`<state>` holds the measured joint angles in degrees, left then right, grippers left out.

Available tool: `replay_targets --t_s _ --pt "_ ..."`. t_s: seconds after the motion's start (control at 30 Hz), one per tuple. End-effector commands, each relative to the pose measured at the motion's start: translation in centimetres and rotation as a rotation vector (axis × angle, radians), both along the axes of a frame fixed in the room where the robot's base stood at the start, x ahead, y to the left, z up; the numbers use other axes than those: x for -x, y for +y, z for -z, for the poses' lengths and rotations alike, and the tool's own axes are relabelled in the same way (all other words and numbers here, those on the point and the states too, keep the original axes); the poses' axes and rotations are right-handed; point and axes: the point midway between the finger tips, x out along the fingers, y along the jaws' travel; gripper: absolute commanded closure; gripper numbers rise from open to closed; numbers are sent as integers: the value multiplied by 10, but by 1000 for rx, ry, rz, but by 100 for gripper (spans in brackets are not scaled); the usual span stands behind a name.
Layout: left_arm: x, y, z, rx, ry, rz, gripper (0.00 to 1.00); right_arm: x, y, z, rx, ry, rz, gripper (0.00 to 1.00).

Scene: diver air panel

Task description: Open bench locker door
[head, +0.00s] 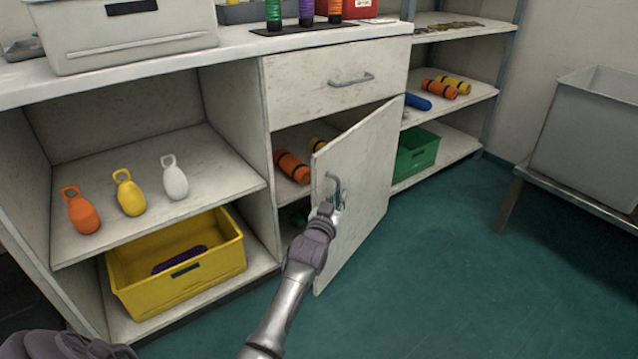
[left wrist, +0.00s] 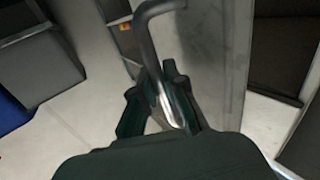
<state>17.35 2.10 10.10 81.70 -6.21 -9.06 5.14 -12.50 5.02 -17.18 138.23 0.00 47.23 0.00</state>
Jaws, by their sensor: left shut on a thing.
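The bench locker door (head: 365,190) is a pale, scuffed panel standing partly open, swung outward from the bench. Its metal handle (head: 334,187) is near the free edge; it also shows large in the left wrist view (left wrist: 150,40). My left gripper (head: 328,208) is shut on the handle's lower part, and its dark fingers also show in the left wrist view (left wrist: 160,100). Inside the locker, an orange cylinder with dark bands (head: 292,167) lies on a shelf, with a yellow one partly hidden behind the door. My right gripper is not seen.
Left of the locker, open shelves hold orange, yellow and white floats (head: 174,178) and a yellow crate (head: 178,262). A closed drawer (head: 335,80) is above the door. A green crate (head: 417,152) stands behind it. The green floor (head: 450,260) to the right is clear up to a grey bin (head: 590,130).

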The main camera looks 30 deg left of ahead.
Motion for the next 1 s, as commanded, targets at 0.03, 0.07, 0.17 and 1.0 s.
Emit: replay_targets --t_s 0.03,0.07,0.17,1.0 --pt "0 -14 0 9 4 1 100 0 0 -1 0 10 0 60" --pt "0 -20 0 10 3 1 100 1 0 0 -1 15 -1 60" --pt "-1 -34 0 5 4 1 100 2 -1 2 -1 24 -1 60" --pt "3 -41 0 0 3 0 78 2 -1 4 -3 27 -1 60"
